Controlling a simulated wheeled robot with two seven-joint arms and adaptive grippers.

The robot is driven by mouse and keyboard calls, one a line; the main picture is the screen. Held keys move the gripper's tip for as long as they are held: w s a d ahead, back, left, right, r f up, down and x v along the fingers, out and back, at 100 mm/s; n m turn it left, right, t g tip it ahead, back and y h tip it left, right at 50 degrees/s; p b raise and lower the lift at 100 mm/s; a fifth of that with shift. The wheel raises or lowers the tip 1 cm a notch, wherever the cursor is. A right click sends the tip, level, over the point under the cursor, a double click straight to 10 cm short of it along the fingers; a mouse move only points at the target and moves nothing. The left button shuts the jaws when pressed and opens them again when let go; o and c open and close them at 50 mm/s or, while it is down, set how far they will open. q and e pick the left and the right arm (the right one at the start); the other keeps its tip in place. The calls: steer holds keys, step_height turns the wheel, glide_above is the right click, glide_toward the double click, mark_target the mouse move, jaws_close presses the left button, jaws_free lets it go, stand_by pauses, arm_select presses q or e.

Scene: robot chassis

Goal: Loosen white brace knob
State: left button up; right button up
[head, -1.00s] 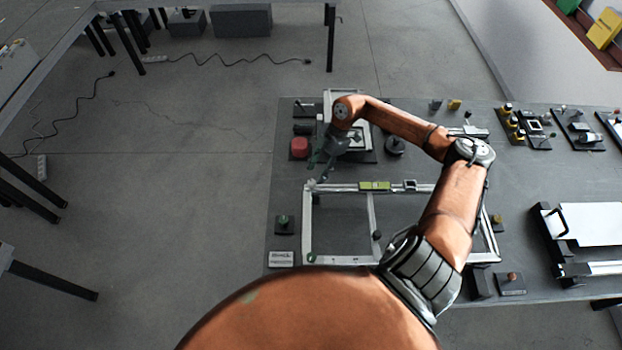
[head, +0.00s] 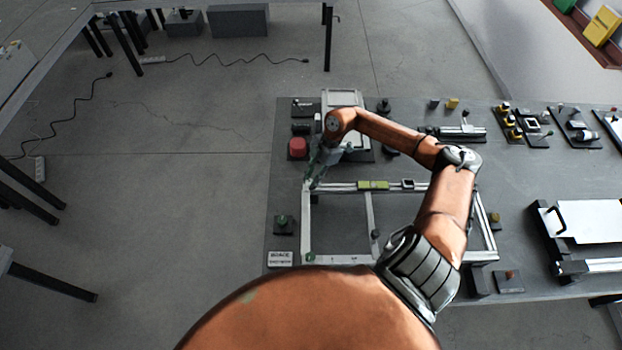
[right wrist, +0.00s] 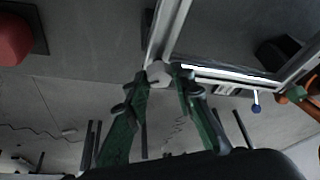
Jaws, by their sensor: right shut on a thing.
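The white brace knob (right wrist: 158,72) sits at a corner of the metal frame (head: 368,218). In the right wrist view the knob lies between the tips of my two green fingers. My right gripper (head: 311,182) is at the far left corner of the frame in the head view, and its fingers also show in the right wrist view (right wrist: 160,85). It is shut on the knob. In the head view the gripper hides most of the knob. My left gripper is in neither view.
A green knob (head: 283,220) is left of the frame. A yellow-green level (head: 373,185) lies on the frame's far bar. Several fixtures fill the right of the table.

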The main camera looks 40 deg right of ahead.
jaws_close()
